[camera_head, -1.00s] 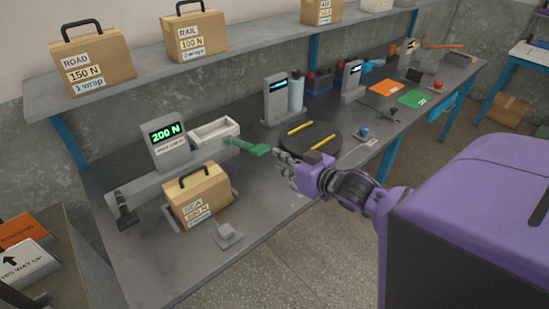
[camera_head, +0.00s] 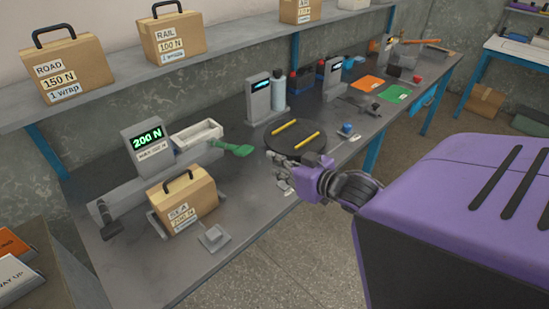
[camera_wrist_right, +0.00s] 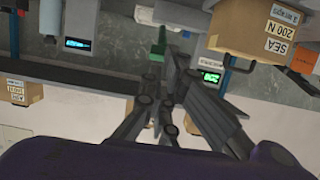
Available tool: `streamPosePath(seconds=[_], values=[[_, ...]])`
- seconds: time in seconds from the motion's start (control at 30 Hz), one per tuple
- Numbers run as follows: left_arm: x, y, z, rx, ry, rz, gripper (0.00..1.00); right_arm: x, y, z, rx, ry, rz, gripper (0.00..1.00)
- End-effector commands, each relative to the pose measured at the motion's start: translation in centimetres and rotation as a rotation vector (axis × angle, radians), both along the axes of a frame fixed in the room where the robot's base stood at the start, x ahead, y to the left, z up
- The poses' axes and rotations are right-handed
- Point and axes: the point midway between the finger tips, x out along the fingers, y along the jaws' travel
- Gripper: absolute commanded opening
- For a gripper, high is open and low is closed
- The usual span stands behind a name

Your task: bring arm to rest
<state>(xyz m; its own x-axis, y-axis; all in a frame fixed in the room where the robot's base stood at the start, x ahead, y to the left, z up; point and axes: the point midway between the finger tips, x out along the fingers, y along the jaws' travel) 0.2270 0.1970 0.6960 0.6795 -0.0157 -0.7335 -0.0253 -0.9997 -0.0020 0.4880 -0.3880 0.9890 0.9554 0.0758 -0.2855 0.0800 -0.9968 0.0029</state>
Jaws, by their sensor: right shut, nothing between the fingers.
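My right gripper (camera_head: 281,171) is over the front part of the workbench, just in front of the black round turntable. It is shut and empty. In the right wrist view its fingers (camera_wrist_right: 172,62) are together with nothing between them. My purple right arm (camera_head: 450,190) fills the lower right of the head view. My left gripper does not show in either view.
A SEA 200 N box (camera_head: 183,205) sits by a meter reading 200 N (camera_head: 146,140). A white tray (camera_head: 197,134) and a green-handled tool (camera_head: 232,148) lie near it. The turntable (camera_head: 283,152) carries two yellow bars. A shelf (camera_head: 120,68) with boxes runs behind.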

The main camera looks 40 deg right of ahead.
Motion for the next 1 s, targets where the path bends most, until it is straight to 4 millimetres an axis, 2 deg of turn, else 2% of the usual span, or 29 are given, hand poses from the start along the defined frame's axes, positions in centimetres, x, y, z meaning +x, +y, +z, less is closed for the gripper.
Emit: streamPosePath(seconds=[0.37,0.43,0.57,0.67,0.8,0.9,1.0], values=[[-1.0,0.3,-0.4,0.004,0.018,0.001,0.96,0.0,-0.1,0.0,-0.047,-0.002,0.011,0.0],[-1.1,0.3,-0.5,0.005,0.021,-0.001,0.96,-0.2,-0.4,-1.2,-0.139,0.011,0.023,0.0],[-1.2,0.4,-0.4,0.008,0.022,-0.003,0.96,-3.5,0.6,-7.8,-0.223,0.1,0.022,0.0],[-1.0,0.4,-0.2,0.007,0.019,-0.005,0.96,-7.5,2.6,-13.4,-0.247,0.187,0.019,0.0],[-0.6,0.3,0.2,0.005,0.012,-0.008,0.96,-13.9,7.2,-20.5,-0.234,0.315,0.019,0.0],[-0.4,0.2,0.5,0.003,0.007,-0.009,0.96,-18.3,11.1,-24.2,-0.196,0.397,0.015,0.0],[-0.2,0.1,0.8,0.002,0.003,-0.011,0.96,-21.7,15.0,-26.5,-0.137,0.459,0.002,0.0]])
